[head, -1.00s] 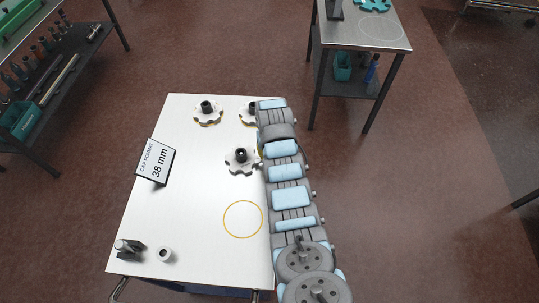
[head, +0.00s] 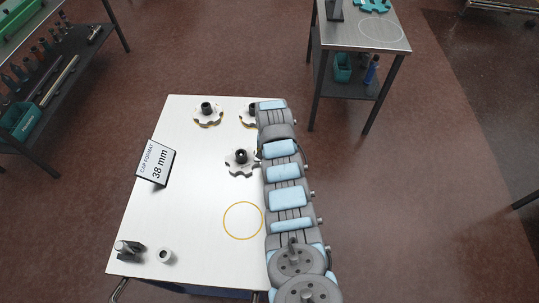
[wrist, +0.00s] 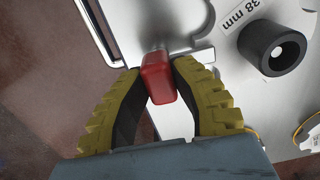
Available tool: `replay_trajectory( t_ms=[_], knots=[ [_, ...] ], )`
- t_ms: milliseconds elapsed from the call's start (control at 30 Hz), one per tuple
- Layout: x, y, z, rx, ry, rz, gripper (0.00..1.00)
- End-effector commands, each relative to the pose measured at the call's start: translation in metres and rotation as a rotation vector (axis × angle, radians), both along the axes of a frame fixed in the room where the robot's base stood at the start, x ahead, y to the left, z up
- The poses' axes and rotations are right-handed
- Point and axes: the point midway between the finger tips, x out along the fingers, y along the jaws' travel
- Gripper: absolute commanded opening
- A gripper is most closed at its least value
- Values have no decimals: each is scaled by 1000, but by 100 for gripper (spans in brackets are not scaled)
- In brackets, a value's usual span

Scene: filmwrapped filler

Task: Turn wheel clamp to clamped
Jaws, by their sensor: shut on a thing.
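In the wrist view my gripper (wrist: 161,72), with two yellow ribbed fingers, is shut on a red handle (wrist: 159,88), apparently that of the wheel clamp. The handle joins a grey metal piece at its far end. To its right is a pale metal plate marked "38 mm" (wrist: 232,18) with a black hollow hub (wrist: 271,48). How far the clamp is turned cannot be told. In the head view my arm hides the gripper and the clamp.
A yellow circle (head: 243,220) marks bare tabletop. Another table (head: 385,38) stands at the upper right.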

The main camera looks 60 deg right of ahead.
Motion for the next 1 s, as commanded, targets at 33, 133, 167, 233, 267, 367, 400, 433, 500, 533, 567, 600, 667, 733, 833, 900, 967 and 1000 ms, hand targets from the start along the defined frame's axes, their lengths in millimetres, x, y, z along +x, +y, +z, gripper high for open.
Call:
replay_trajectory(
  t_ms=[33, 133, 167, 233, 267, 367, 400, 433, 500, 533, 567, 600, 667, 733, 833, 900, 967, 1000],
  knots=[
    [0, 1, -2, 1, 0, 0, 0],
    [0, 1, -2, 1, 0, 1, 29],
    [0, 1, -2, 1, 0, 1, 38],
    [0, 1, -1, 1, 0, 1, 54],
    [0, 1, -1, 1, 0, 1, 54],
    [0, 0, -1, 1, 0, 1, 54],
    [0, 0, -1, 1, 0, 1, 54],
    [0, 0, -1, 1, 0, 1, 54],
    [0, 0, 0, 1, 0, 1, 54],
    [0, 0, 0, 0, 0, 1, 54],
    [0, 0, 1, 0, 0, 1, 54],
    [0, 0, 2, 0, 0, 1, 54],
    [0, 0, 5, -1, 0, 1, 54],
    [1, -1, 12, -2, -2, 1, 54],
    [1, -1, 24, -5, -2, 2, 54],
    [0, -1, 33, -4, -1, 3, 54],
    [1, -1, 44, -4, -4, 2, 54],
    [1, -1, 51, -2, -3, 3, 54]
  ],
)
